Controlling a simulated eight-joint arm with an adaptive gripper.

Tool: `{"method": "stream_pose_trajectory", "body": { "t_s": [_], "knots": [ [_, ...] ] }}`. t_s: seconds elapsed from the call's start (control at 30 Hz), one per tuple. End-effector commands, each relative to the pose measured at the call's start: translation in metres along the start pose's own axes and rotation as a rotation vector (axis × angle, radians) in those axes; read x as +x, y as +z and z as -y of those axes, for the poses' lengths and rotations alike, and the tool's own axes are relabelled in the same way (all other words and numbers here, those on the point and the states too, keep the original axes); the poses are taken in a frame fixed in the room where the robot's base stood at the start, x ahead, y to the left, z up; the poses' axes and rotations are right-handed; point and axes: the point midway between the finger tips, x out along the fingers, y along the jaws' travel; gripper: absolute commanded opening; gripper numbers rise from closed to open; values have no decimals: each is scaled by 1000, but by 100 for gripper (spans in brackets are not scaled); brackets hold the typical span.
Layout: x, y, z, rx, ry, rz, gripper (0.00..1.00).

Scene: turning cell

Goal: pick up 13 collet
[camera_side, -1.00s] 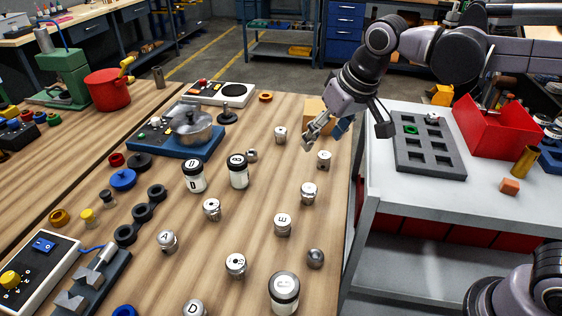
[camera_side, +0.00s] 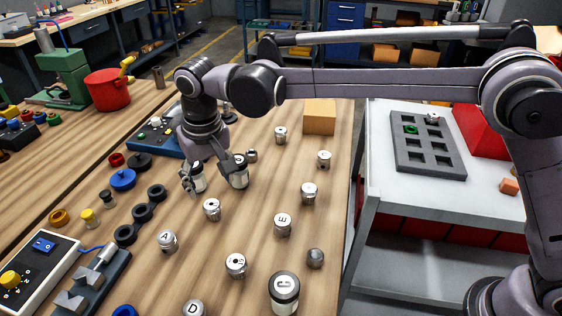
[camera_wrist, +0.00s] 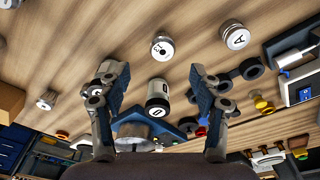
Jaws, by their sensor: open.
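A small silver collet (camera_side: 212,209) with a white top stands upright on the wooden bench, just in front of my gripper. In the wrist view the collet (camera_wrist: 162,47) stands ahead of the fingers, and its mark looks like 13. My gripper (camera_side: 213,184) is open and points down, its fingers spread near two black-and-white jars. In the wrist view my gripper (camera_wrist: 156,76) has nothing clamped between its fingers. A jar marked D (camera_wrist: 158,98) shows in the gap between them. The second jar is partly hidden by a finger.
A collet marked A (camera_side: 167,241) stands to the front left, and one marked E (camera_side: 283,224) to the right. Several similar collets stand around. A row of black rings (camera_side: 141,214) lies left. A grey tray with pockets (camera_side: 447,170) lies on the white cart.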

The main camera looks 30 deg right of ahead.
Motion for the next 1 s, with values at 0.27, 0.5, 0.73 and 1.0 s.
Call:
{"method": "stream_pose_trajectory", "body": {
  "t_s": [0.27,0.5,0.73,1.0],
  "knots": [
    [34,0,0,0,-1,-1,64],
    [54,0,2,-1,-1,-1,64],
    [83,0,4,0,-1,-1,64],
    [89,0,4,-1,-1,-1,64]
  ]
}}
